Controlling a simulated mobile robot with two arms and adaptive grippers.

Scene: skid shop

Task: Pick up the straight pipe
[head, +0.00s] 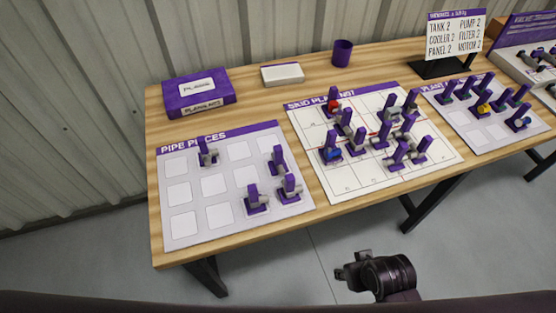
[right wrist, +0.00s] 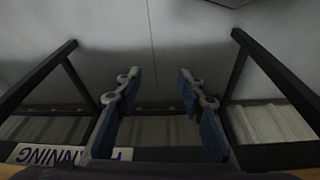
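The pipe pieces mat (head: 180,222) lies on the left part of the table in the head view. Several small grey pipe pieces with upright purple parts stand on it: one near the back (head: 207,155), one at the right (head: 277,162), and two near the front right, (head: 290,188) and (head: 256,200). They are too small to tell which is the straight pipe. My right gripper (head: 352,272) is in front of the table, apart from the pieces. In the right wrist view its blue-padded fingers (right wrist: 158,88) are spread and empty. My left gripper is not in view.
The wooden table (head: 240,112) also bears a crowded skid mat (head: 345,185), another mat with pieces (head: 510,138), a purple box (head: 198,93), a white block (head: 282,74), a purple cup (head: 342,53) and a sign (head: 455,37). Floor in front is clear.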

